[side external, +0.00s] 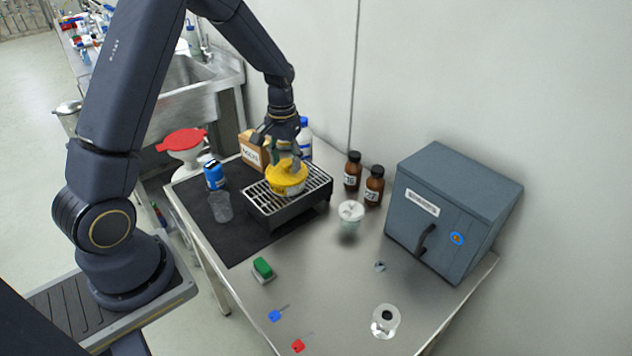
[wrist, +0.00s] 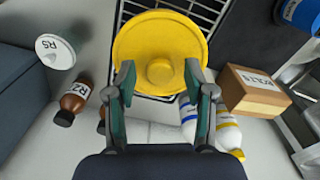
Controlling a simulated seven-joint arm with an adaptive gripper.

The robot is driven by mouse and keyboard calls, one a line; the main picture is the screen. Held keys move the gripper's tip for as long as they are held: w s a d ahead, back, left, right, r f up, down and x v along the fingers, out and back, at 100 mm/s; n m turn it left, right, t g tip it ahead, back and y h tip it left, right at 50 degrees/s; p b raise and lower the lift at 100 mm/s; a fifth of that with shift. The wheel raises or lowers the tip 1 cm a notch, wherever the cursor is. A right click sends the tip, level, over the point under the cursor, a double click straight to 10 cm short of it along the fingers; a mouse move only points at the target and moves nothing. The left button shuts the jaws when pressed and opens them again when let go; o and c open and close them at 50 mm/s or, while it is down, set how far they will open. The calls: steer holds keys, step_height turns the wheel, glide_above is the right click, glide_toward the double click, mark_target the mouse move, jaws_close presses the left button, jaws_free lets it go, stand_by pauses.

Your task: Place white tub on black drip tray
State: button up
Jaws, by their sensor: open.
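The white tub (side external: 350,215), with a round white lid, stands on the steel table right of the drip tray. Its labelled lid shows at the upper left of the wrist view (wrist: 55,51). The black drip tray (side external: 270,219) has a metal grate on top; part of the grate shows in the wrist view (wrist: 205,12). A yellow round tub (side external: 287,182) with a knobbed lid (wrist: 160,45) sits on the grate. My gripper (side external: 288,163) is open over this yellow tub, its fingers (wrist: 160,75) on either side of the lid knob. I cannot tell whether they touch the lid.
Two brown bottles (side external: 353,170) (side external: 374,185) stand behind the white tub. A grey-blue cabinet (side external: 450,205) fills the right. A cardboard box (side external: 252,150) and white bottles (wrist: 228,132) stand behind the tray. A clear beaker (side external: 221,206) is left.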

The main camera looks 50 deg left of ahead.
mark_target(286, 163)
step_height(286, 163, up, 12)
steer(key=s+d+r+m+t, duration=0.2)
steer(key=s+d+r, duration=0.4)
steer(key=r, duration=0.1)
steer(key=s+d+r+m+t, duration=0.1)
steer(key=s+d+m+t, duration=0.1)
steer(key=s+d, duration=0.5)
steer(key=s+t, duration=0.1)
steer(key=s, duration=0.5)
steer(key=shift+s+r+t, duration=0.15)
steer(key=shift+r+t, duration=0.15)
steer(key=shift+r, duration=0.05)
